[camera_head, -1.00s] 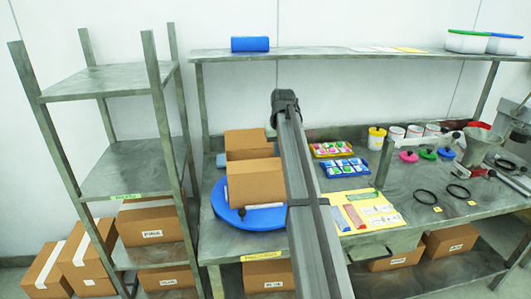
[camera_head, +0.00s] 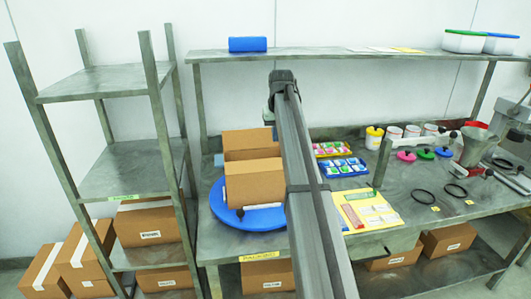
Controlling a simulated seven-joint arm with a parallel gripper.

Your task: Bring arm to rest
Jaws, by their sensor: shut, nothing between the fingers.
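My arm (camera_head: 308,190) rises from the bottom edge through the middle of the picture. Its dark far end (camera_head: 283,82) shows in front of the wall, just below the upper shelf. No gripper fingers can be made out in this view. The arm hides part of the workbench behind it, including the right edge of the blue turntable.
Cardboard boxes (camera_head: 255,183) sit on the blue round turntable (camera_head: 222,207), left of my arm. Trays (camera_head: 343,168), a yellow sheet (camera_head: 372,220), cups (camera_head: 394,132) and black rings (camera_head: 424,197) lie to the right on the workbench (camera_head: 395,180). A metal rack (camera_head: 130,160) stands left.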

